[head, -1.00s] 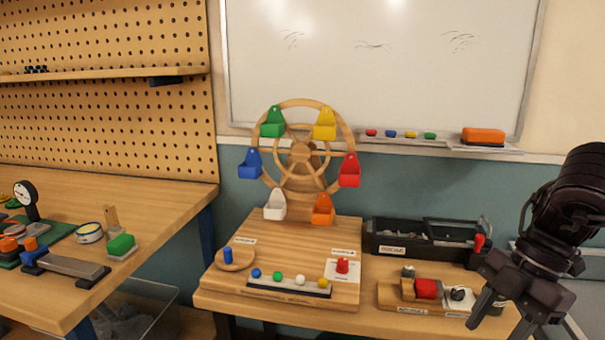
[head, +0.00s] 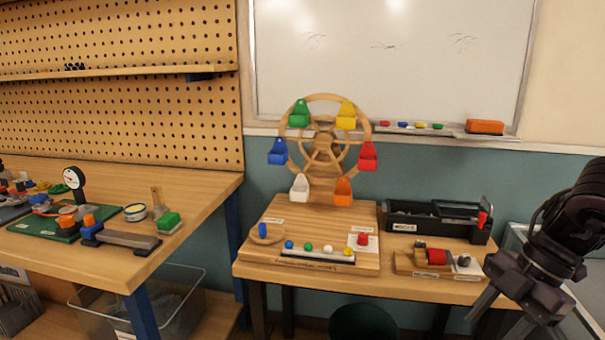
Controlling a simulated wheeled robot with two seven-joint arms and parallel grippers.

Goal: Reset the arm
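My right arm comes in at the right edge of the head view. Its gripper (head: 495,312) points down and to the left, in front of the right end of the table; its fingers are spread apart with nothing between them. The lower ends of the fingers run near the bottom edge of the picture. My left gripper is out of view.
A wooden Ferris wheel (head: 323,150) with coloured baskets stands on the table (head: 350,286). A black bin (head: 400,222) and a small wooden fixture (head: 408,262) lie nearer my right arm. A workbench (head: 200,190) is at left, a clear tub (head: 180,312) below, a dark green stool (head: 362,322) at the bottom.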

